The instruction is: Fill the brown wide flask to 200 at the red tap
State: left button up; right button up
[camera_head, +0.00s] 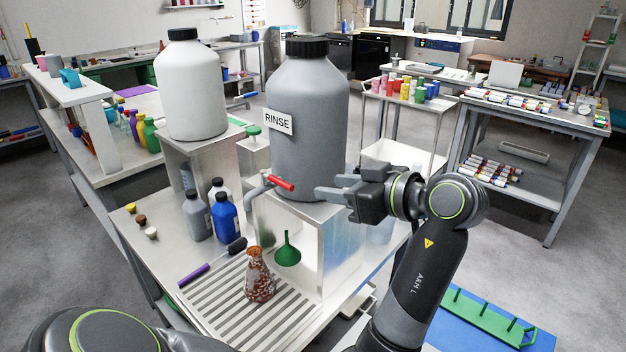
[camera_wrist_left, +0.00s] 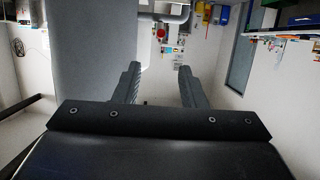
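The brown conical flask (camera_head: 259,280) stands upright on the slatted drain grate, below and slightly right of the tap spout. Its level and marks are too small to read. The tap (camera_head: 256,190) has a red handle (camera_head: 281,184) and sits at the foot of the grey RINSE container (camera_head: 308,120). My left gripper (camera_head: 326,193) is open and empty, just right of the red handle and apart from it, in front of the container. Its spread fingers show in the left wrist view (camera_wrist_left: 158,80), with the container beside them. My right gripper is not in view.
A green funnel (camera_head: 288,250) is at the stand, right of the flask. A purple-handled brush (camera_head: 210,264) lies left of the grate. Blue and grey bottles (camera_head: 226,217) stand behind it. A white container (camera_head: 190,90) stands on the left stand. A green rack (camera_head: 487,318) lies lower right.

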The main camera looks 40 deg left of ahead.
aim_at(276, 178)
pick_arm(q)
jog(key=p+x, duration=0.2)
jog(key=x, duration=1.4)
jog(key=shift+a+f, duration=0.25)
jog(key=shift+a, duration=0.05)
grip_shut()
jog(key=shift+s+a+r+m+t+h+p, duration=0.1)
jog(key=shift+s+m+t+h+p, duration=0.1)
jog(key=shift+m+t+p, duration=0.4)
jog(key=shift+s+r+m+t+h+p, duration=0.1)
jog(key=shift+s+m+t+p, duration=0.15)
jog(key=shift+m+t, duration=0.4)
jog(key=shift+s+f+m+t+p, duration=0.15)
jog(key=shift+m+t+p, duration=0.25)
jog(key=shift+t, duration=0.45)
dwell(3.6)
